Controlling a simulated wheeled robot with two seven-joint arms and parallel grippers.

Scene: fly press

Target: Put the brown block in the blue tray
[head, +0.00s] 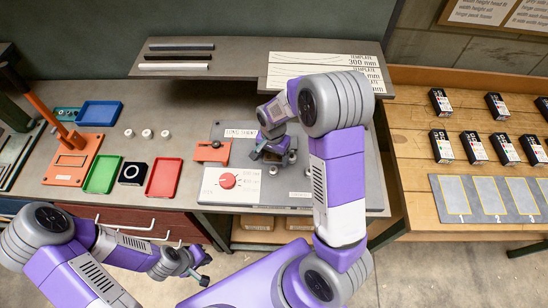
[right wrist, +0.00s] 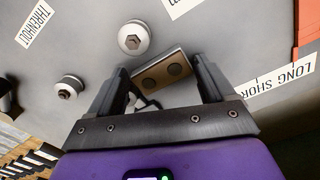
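The blue tray (head: 99,113) lies on the bench at the left, behind the green and red trays, and looks empty. My right gripper (head: 268,150) is low over the grey plate on the bench. In the right wrist view, its fingers (right wrist: 160,72) are apart, with a small block (right wrist: 163,73) between or just beyond them. This block has a brownish edge and two dark round spots; I cannot tell if the fingers touch it or if it is the brown block. In the head view my arm mostly hides that spot. My left gripper (head: 202,270) is open and empty before the bench.
A green tray (head: 103,174), a black block with a white ring (head: 132,173) and a red tray (head: 164,178) stand along the bench front. An orange press (head: 70,155) is at the left. An orange bracket (head: 212,151) and red-knob panel (head: 229,182) sit left of my right gripper.

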